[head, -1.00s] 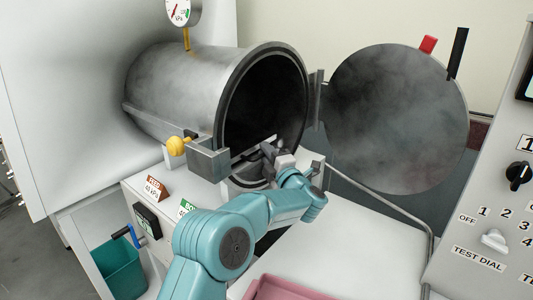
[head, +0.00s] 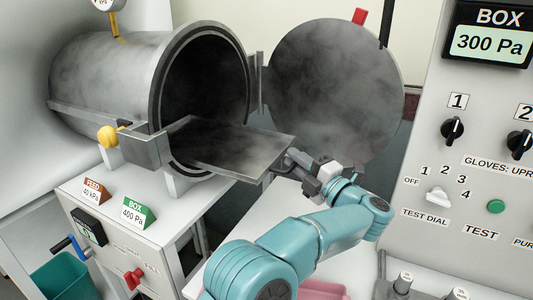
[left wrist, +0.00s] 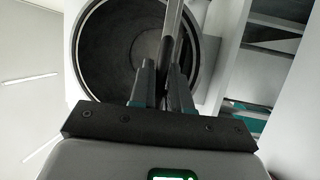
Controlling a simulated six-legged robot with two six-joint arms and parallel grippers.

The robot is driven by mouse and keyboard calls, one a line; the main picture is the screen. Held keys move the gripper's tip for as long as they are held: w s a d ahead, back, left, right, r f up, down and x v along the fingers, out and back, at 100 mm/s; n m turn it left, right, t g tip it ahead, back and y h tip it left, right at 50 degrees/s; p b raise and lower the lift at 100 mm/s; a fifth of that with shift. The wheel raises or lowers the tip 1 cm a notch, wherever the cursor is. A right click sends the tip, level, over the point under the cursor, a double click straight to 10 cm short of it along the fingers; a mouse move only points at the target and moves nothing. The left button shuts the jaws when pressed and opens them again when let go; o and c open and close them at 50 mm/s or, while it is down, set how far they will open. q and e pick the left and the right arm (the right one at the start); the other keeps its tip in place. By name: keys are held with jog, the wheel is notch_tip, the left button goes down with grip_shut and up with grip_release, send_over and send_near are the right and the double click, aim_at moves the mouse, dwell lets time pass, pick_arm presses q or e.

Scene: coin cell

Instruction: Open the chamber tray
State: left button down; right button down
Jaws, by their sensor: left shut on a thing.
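The chamber tray (head: 228,146) is a flat grey metal plate sticking out of the open mouth of the cylindrical metal chamber (head: 110,85). My left gripper (head: 290,160) is shut on the tray's outer edge, at its right end in the head view. In the left wrist view the two fingers (left wrist: 163,88) close on the tray's thin edge (left wrist: 172,45), with the round chamber mouth behind. The round chamber door (head: 335,90) stands swung open to the right. My right gripper is not in view.
A grey control panel (head: 480,170) with knobs and a BOX 300 Pa display stands at the right. FEED and BOX tags (head: 138,212) stand on the white cabinet. A teal bin (head: 65,280) is at lower left.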

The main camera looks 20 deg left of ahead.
pick_arm(q)
jog(key=shift+s+d+p, duration=0.2)
jog(key=shift+d+p, duration=0.15)
jog(key=shift+d, duration=1.95)
jog(key=c, duration=1.2)
grip_release()
jog(key=shift+o, duration=0.2)
